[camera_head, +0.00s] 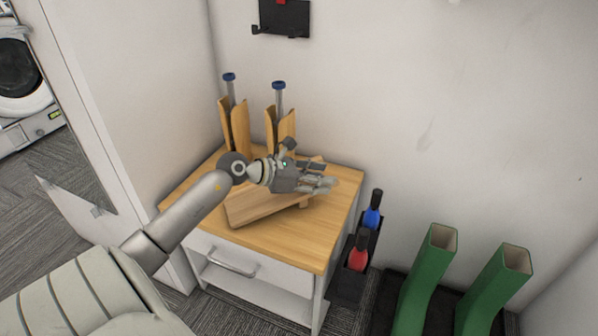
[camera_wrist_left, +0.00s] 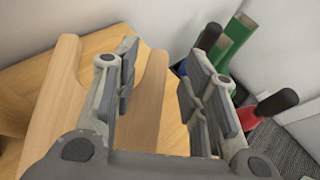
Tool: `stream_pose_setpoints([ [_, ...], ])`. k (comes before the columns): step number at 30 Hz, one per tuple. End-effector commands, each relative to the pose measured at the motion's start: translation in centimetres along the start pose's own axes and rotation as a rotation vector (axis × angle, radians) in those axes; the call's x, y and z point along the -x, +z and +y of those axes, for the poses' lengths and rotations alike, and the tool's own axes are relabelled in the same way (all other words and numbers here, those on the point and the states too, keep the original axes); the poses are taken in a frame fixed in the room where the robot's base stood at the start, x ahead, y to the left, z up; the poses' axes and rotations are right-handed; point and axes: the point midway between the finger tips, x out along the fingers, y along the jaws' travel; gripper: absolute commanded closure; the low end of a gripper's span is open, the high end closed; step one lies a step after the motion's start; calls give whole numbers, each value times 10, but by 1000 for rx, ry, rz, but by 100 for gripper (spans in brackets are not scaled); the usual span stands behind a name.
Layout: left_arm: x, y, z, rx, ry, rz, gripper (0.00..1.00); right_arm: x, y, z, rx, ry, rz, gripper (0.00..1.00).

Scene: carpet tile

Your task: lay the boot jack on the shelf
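The boot jack (camera_head: 265,205) is a flat wooden board lying slightly tilted on the wooden top of the white cabinet. Its forked end shows in the left wrist view (camera_wrist_left: 60,100), with one prong in the gap between my fingers. My left gripper (camera_head: 320,180) is over the forked end with its fingers apart; they also show in the left wrist view (camera_wrist_left: 160,80). I cannot tell whether a finger touches the wood. The gripper hides part of the jack. The cabinet has an open shelf space (camera_head: 255,289) below its drawer. My right gripper is not in view.
Two wooden boot trees (camera_head: 234,125) with blue-topped rods stand at the back of the cabinet top (camera_head: 300,240). A black caddy (camera_head: 352,278) with red and blue bottles is at its right side. Green boots (camera_head: 425,290) stand further right. Walls close the back and left.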

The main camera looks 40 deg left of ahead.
Motion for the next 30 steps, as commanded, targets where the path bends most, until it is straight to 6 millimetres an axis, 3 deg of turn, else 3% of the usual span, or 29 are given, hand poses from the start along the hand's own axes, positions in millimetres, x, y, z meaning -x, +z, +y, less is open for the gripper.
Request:
stream_pose_setpoints([
  [12,52,0,0,2,-1,2,60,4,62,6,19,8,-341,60],
  [23,63,0,-3,8,-7,-4,60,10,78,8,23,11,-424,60],
  [26,56,2,-24,81,-53,-44,60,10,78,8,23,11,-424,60],
  [29,45,12,-71,260,-164,-133,60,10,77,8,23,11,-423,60],
  [30,41,19,-95,361,-225,-178,60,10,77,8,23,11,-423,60],
])
